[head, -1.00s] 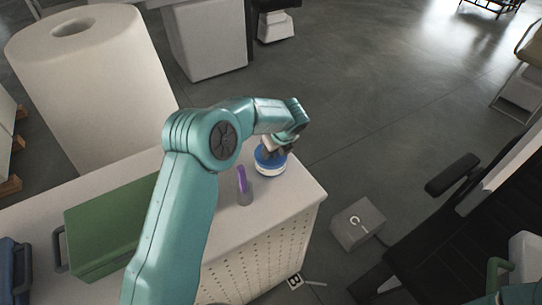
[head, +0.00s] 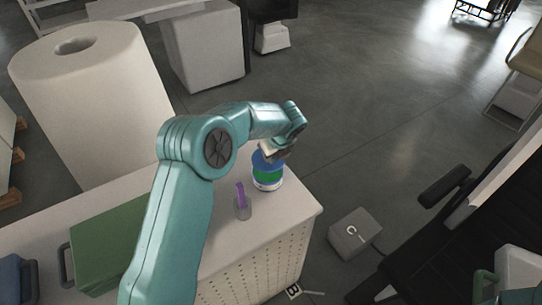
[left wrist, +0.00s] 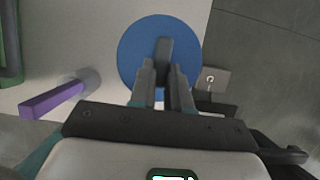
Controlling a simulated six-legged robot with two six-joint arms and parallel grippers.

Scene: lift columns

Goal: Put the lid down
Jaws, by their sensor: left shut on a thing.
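A round blue lid (head: 259,162) hangs from my left gripper (head: 276,151), above a round container (head: 268,186) near the far right corner of the white cabinet. A green area (head: 267,176) shows between the lid and the container's pale rim. In the left wrist view the lid (left wrist: 135,52) is seen from above, and my left gripper (left wrist: 166,78) is shut on its grey knob (left wrist: 165,52). The lid hides the container in that view. My right gripper is not in view.
A purple piece in a grey holder (head: 242,208) stands on the white cabinet (head: 290,208), left of the container. A green case (head: 108,245) lies further left. A large white roll (head: 95,105) stands behind. A grey box (head: 355,234) is on the floor at right.

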